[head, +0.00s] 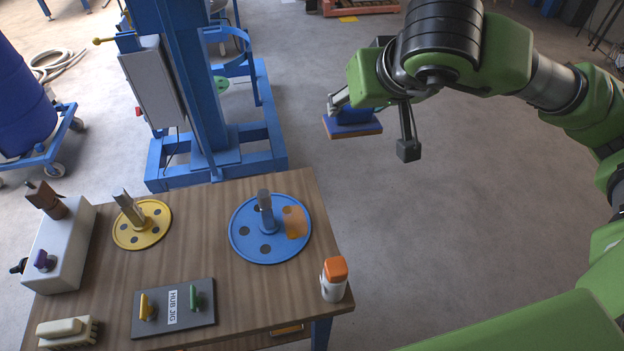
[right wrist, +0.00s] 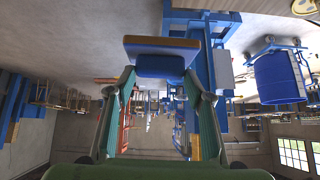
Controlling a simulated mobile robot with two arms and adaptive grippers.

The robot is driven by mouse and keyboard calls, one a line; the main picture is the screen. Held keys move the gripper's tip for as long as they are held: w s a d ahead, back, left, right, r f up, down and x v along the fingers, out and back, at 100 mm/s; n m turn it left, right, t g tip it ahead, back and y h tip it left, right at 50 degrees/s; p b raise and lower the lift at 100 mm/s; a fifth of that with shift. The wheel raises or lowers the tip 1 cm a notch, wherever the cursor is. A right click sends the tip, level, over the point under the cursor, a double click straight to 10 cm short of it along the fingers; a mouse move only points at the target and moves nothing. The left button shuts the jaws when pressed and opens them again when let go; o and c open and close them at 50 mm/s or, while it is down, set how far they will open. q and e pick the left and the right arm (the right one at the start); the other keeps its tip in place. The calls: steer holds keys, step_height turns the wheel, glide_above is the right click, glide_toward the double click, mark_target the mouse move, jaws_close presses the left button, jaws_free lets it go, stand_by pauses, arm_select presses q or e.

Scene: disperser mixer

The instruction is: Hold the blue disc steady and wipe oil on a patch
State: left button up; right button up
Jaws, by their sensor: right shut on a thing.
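The blue disc (head: 245,242) lies flat on the wooden table, with a metal post upright at its centre and dark round holes around it. An orange patch (head: 295,222) shows on the right side of its top face. My right gripper (head: 352,108) is shut on a blue-handled pad (head: 352,128) with an orange-brown edge. It holds the pad in the air beyond the table's far right corner, apart from the disc. In the right wrist view the pad (right wrist: 160,62) sits between both fingers. My left gripper is not in view.
On the table (head: 200,205) are a yellow disc (head: 155,230) with a post, a hub jig plate (head: 200,322), an orange-capped white bottle (head: 333,284), a brush (head: 65,333) and a white box (head: 62,255). A blue machine frame (head: 185,95) stands behind. The floor at right is clear.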

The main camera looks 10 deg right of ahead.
mark_target(267, 211)
steer(key=shift+w+a+f+n+g+y, duration=0.2)
steer(key=shift+a+f+n+y, duration=1.15)
steer(key=shift+f, duration=2.75)
steer(key=shift+a+f+n+g+y, duration=0.55)
steer(key=shift+a+f+n, duration=1.35)
steer(key=shift+f, duration=2.25)
steer(key=shift+w+a+f+n+g+y, duration=0.15)
steer(key=shift+a+f+n+y, duration=1.45)
steer(key=shift+f, duration=2.5)
steer(key=shift+a+m+h, duration=0.25)
steer(key=shift+h, duration=0.15)
